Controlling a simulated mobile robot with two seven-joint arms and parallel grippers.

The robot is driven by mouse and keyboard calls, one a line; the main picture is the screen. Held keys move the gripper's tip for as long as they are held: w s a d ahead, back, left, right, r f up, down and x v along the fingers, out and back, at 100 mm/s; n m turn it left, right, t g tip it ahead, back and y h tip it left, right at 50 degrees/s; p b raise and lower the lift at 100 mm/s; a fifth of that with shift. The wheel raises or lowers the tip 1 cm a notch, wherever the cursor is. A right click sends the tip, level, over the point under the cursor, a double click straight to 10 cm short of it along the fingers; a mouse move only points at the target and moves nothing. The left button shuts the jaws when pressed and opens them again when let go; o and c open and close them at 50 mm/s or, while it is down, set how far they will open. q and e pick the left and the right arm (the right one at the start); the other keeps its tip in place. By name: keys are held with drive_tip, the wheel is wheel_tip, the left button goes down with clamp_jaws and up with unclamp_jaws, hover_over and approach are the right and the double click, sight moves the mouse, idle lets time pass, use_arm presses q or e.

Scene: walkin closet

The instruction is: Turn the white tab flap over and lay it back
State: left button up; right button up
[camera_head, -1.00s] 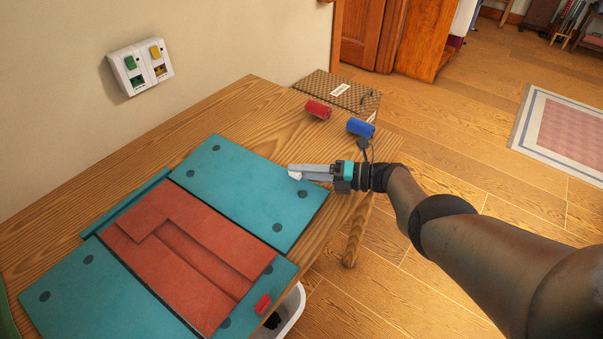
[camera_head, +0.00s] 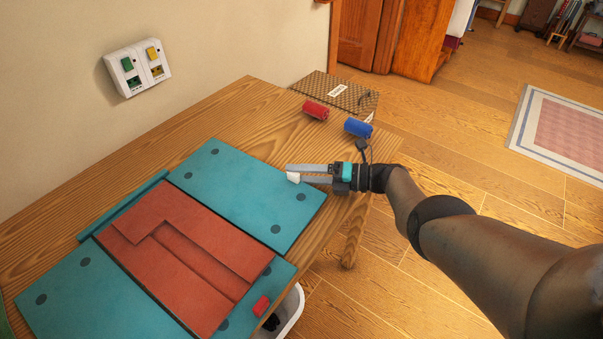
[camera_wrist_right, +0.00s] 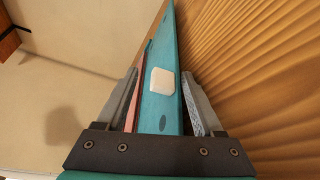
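A teal flap (camera_head: 240,190) lies flat on the wooden table, with dark round spots near its corners. A small white tab (camera_head: 293,177) sits near its edge by my right gripper. My right gripper (camera_head: 287,174) is open, with its fingertips at the white tab and nothing visibly clamped. In the right wrist view, the white tab (camera_wrist_right: 162,81) shows on the teal flap (camera_wrist_right: 160,110), between the two spread fingers (camera_wrist_right: 160,98). I cannot tell whether the fingers touch the flap. My left gripper is not in view.
Red panels (camera_head: 180,245) lie beside the flap, with another teal panel (camera_head: 75,300) beyond them. A red tab (camera_head: 261,306) is on the front teal piece. A red cylinder (camera_head: 315,110) and a blue cylinder (camera_head: 358,128) lie at the table's right end.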

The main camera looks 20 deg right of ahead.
drive_tip(key=p+v, duration=0.2)
drive_tip(key=v, duration=1.2)
drive_tip(key=shift+d, duration=0.15)
drive_tip(key=shift+s+d, duration=0.25)
drive_tip(key=shift+d, duration=0.25)
